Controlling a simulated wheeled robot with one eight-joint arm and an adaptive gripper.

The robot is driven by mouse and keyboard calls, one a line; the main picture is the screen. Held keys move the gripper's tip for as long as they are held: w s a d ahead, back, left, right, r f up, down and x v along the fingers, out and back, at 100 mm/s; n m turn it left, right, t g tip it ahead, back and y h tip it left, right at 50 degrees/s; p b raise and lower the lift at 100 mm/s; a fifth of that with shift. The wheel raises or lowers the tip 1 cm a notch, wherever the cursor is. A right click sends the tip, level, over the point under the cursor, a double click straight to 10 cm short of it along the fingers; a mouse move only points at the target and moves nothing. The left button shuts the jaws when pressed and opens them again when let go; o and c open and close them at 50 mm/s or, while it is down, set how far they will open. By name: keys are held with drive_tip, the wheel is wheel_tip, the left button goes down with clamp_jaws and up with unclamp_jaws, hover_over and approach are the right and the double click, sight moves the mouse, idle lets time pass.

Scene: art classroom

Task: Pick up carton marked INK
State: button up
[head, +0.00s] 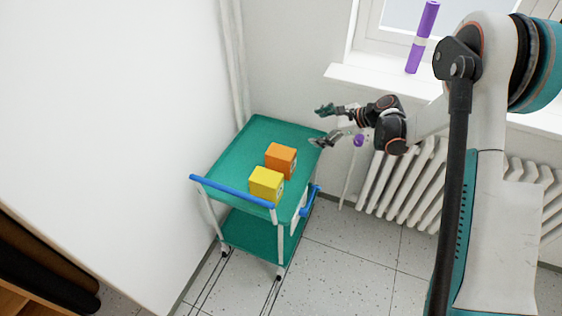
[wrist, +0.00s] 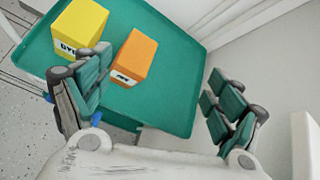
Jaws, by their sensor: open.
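An orange carton (head: 281,158) stands on the green top of a trolley (head: 247,143). In the wrist view the orange carton (wrist: 136,56) has a short dark label on a white patch that seems to read INK. My gripper (head: 314,125) is open and empty, above the trolley's right back edge, to the right of and apart from both cartons.
The trolley has blue handles (head: 230,191) and a lower shelf (head: 240,230). A wall stands close on its left and behind it. A white radiator (head: 400,180) is to the right. A purple roll (head: 421,38) stands on the windowsill. The trolley top is otherwise clear.

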sight(284, 153)
wheel_tip(284, 153, down, 14)
drive_tip(key=w+a+m+y, duration=0.1)
drive_tip(key=m+y, duration=0.2)
drive_tip(key=m, duration=0.1)
drive_tip(key=b+x, duration=0.2)
drive_tip(key=x, duration=0.5)
drive_tip(key=shift+w+a+b, duration=0.15)
drive_tip(key=shift+a+b, duration=0.15)
drive_tip(key=shift+a, duration=0.05)
drive_tip(key=shift+b+x, duration=1.4)
drive_tip(key=shift+x, duration=1.65)
drive_tip(key=shift+r, duration=0.15)
clamp_jaws()
